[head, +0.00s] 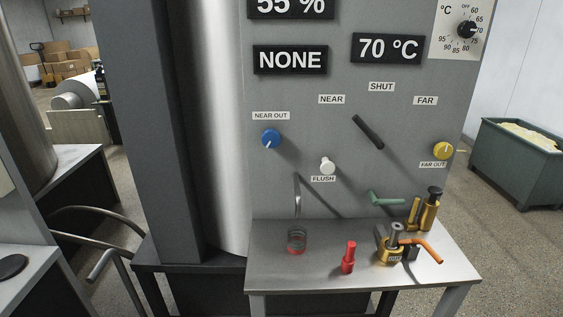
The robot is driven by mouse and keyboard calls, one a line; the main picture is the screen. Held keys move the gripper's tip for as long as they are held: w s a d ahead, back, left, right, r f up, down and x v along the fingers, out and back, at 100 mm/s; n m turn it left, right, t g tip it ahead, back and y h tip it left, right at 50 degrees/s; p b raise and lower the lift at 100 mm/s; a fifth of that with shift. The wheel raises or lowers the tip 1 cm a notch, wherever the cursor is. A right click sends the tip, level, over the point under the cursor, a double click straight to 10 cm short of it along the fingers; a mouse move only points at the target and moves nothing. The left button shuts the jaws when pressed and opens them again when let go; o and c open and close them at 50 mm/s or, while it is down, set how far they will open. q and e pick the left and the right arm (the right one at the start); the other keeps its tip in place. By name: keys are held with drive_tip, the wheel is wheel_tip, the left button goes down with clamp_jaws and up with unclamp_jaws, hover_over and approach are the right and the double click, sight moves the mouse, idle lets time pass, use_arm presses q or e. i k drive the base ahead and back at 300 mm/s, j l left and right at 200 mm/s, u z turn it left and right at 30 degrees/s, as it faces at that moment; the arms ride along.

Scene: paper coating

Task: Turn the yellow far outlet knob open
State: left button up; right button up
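The yellow far outlet knob (442,151) is on the right side of the grey panel (220,120), just above a "FAR OUT" label (432,165). A small pale mark shows at its right edge, but its exact pointing is too small to read. Neither of my grippers is in the head view, and nothing touches the knob.
A blue knob (270,138), a white flush knob (327,165) and a slanted black lever (368,132) are also on the panel. Below, a metal shelf (330,270) holds a glass (297,239), a red item (348,257) and gold tools (390,249).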

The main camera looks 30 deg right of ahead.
sight(442, 150)
drive_tip(key=z, duration=1.4)
